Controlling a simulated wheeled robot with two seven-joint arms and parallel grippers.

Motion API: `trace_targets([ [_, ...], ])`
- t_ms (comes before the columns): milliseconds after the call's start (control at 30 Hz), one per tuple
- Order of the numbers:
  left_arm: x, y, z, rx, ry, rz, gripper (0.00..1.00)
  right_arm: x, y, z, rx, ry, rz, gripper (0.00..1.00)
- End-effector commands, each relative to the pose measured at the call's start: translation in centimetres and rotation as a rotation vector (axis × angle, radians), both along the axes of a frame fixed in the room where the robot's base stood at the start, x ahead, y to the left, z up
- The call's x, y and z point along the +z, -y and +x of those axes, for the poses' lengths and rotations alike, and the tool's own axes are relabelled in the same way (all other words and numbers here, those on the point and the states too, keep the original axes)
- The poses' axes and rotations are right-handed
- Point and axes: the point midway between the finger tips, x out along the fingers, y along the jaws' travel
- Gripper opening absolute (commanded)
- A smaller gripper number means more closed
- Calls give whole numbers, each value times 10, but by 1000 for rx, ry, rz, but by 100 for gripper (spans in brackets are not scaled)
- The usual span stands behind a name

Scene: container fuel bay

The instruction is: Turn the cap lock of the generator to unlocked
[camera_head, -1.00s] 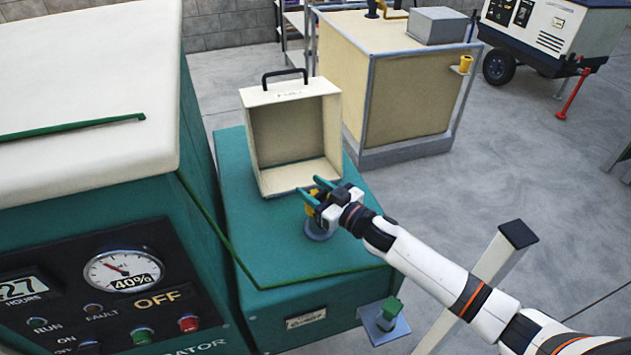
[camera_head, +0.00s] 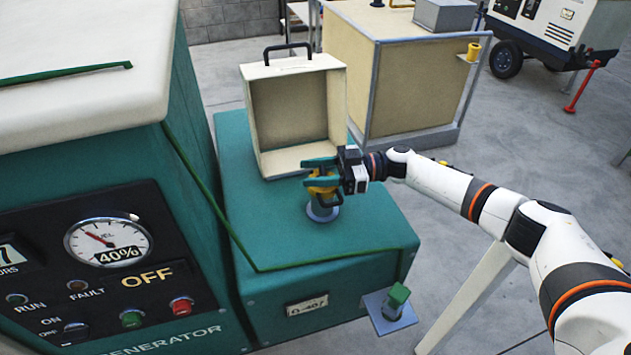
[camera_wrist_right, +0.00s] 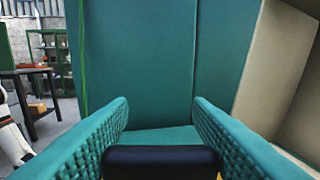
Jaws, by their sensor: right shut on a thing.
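The generator (camera_head: 110,220) is the green machine with a white top at the left, its panel reading OFF. Its lower green box (camera_head: 310,240) carries a yellow fuel cap (camera_head: 322,190) with a dark handle (camera_head: 330,201), on a grey round neck (camera_head: 322,213). My right gripper (camera_head: 318,172) is shut at the cap, its teal fingers pointing left in the head view. In the right wrist view a dark bar (camera_wrist_right: 160,158) spans the gap between the two ribbed fingers. The fingers partly hide the cap, and I cannot read any lock mark. My left gripper is not in view.
An open cream box (camera_head: 295,115) with a black handle stands on the green box just behind the cap. A green knob (camera_head: 397,297) on a grey plate juts out at the front right. A tan tank (camera_head: 410,90) stands behind.

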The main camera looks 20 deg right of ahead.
Motion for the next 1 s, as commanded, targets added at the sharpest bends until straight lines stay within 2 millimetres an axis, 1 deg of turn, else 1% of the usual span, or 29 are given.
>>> trace_targets([
  [33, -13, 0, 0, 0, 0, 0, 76, -5, 0, 1, 28, 5, 0, 23],
  [200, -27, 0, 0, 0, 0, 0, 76, -3, -1, -1, 117, 4, 1, 23],
  [300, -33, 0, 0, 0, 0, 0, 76, -2, 0, -2, 152, 2, 1, 23],
  [500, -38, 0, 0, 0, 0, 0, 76, 0, -1, -3, 190, 1, 2, 23],
  [933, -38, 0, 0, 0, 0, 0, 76, 1, -1, -4, 199, 1, 3, 23],
  [967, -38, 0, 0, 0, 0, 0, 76, 1, -1, -4, 199, 1, 3, 49],
  [1000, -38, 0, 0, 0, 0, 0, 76, 1, -1, -4, 199, 1, 3, 55],
])
